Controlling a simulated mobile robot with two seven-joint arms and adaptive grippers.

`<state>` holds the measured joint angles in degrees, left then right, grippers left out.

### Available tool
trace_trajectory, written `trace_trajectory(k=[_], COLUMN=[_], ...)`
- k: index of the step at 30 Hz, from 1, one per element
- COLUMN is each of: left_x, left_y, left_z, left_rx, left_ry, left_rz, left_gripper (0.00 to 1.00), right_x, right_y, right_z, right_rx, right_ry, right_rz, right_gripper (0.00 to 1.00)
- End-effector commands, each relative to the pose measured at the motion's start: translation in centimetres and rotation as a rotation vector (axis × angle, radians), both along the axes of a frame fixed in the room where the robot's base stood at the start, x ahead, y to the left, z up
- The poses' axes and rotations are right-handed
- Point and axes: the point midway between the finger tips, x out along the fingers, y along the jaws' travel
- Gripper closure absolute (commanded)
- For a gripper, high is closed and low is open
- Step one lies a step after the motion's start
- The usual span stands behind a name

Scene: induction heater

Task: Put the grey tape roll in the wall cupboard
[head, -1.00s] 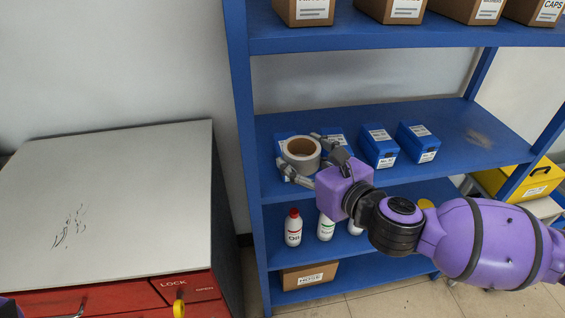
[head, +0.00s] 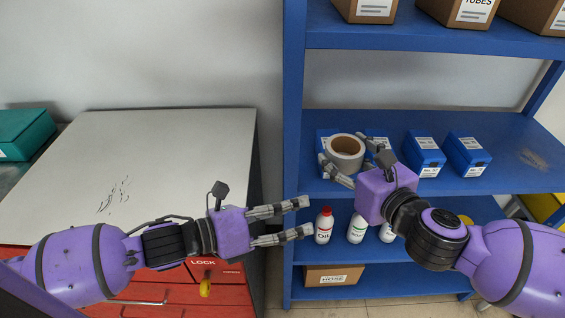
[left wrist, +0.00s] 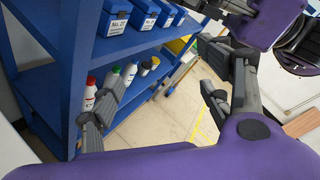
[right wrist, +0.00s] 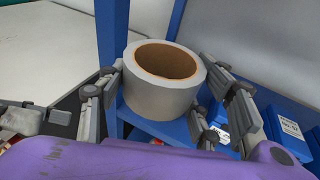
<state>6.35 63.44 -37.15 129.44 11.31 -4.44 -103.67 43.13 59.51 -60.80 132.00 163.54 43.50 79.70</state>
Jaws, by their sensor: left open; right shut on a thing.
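The grey tape roll (head: 345,152), with a brown core, is in my right gripper (head: 350,163). That gripper is shut on it, with fingers on both sides. In the head view the roll overlaps the blue shelf's middle board and a blue box. In the right wrist view the roll (right wrist: 163,82) is between the fingers, its opening facing up. My left gripper (head: 308,216) is open and empty, its fingers pointing right toward the shelf's left post, lower than the roll. No wall cupboard shows in these views.
The blue shelf unit (head: 294,150) holds blue boxes (head: 467,152), bottles (head: 324,226) and cardboard boxes (head: 333,274). A teal box (head: 25,132) stands at far left.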

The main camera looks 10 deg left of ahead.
Motion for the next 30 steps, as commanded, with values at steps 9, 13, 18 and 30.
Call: trace_trajectory(k=[9,13,18,30], left_x=[2.6,2.8,3.5,7.6], left_y=[1.5,1.5,0.5,-5.2], left_z=[9.8,11.0,11.0,9.5], left_rx=[0.380,0.426,0.430,0.428], left_ry=[-0.503,-0.565,-0.579,-0.574], left_rz=[-0.180,-0.200,-0.201,-0.202], left_gripper=[0.29,0.29,0.29,0.29], right_x=[0.0,0.0,0.0,0.0], right_y=[0.0,0.0,0.0,0.0], right_z=[0.0,0.0,0.0,0.0], right_rx=[0.001,0.001,0.001,0.001], right_ry=[-0.001,-0.001,-0.001,-0.001], right_rz=[0.000,0.000,0.000,0.000], right_gripper=[0.69,0.69,0.69,0.69])
